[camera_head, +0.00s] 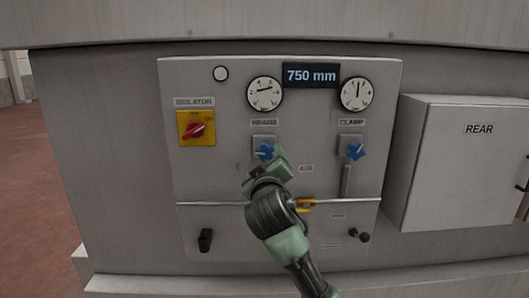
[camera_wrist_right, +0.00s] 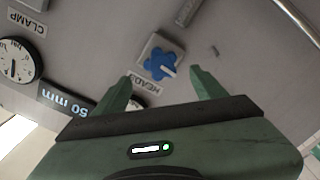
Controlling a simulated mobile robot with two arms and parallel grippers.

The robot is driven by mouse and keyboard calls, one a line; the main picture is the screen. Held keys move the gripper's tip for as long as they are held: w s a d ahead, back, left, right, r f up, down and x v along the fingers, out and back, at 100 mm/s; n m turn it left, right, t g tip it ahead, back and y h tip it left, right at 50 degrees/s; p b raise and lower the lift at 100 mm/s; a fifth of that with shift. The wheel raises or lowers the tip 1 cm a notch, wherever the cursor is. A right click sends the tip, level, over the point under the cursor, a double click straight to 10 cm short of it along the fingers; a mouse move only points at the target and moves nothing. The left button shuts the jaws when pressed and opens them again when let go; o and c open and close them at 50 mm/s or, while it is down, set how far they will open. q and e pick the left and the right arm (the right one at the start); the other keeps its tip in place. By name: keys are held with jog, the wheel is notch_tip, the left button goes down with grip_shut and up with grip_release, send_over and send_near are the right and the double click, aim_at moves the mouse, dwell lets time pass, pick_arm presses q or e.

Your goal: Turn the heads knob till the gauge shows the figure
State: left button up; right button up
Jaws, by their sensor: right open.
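The blue star-shaped heads knob (camera_head: 264,152) sits on its grey plate under the HEADS label. It shows whole in the right wrist view (camera_wrist_right: 159,65), with a white pointer mark. The heads gauge (camera_head: 264,94) is above it, a white dial whose dark needle lies near level. A dark display (camera_head: 311,75) reads 750 mm. My right gripper (camera_head: 266,172) is in front of the panel just below the knob, partly covering the knob's plate. In the wrist view its fingers (camera_wrist_right: 160,80) are apart, with the knob between and beyond them, not gripped. My left gripper is not in view.
The clamp knob (camera_head: 356,151) and clamp gauge (camera_head: 357,94) are to the right. A red isolator switch (camera_head: 196,128) is on the left. A horizontal rod (camera_head: 340,200) crosses the panel lower down. A REAR box (camera_head: 465,165) juts out at right.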

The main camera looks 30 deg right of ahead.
aim_at(264, 153)
jog(key=p+x, duration=0.1)
jog(key=x, duration=0.4)
jog(key=shift+w+d+p, duration=0.1)
jog(key=shift+w+p, duration=0.2)
jog(key=shift+w+d+f, duration=0.1)
jog(key=shift+w+d, duration=0.2)
jog(key=shift+w, duration=0.3)
jog(key=c, duration=1.4)
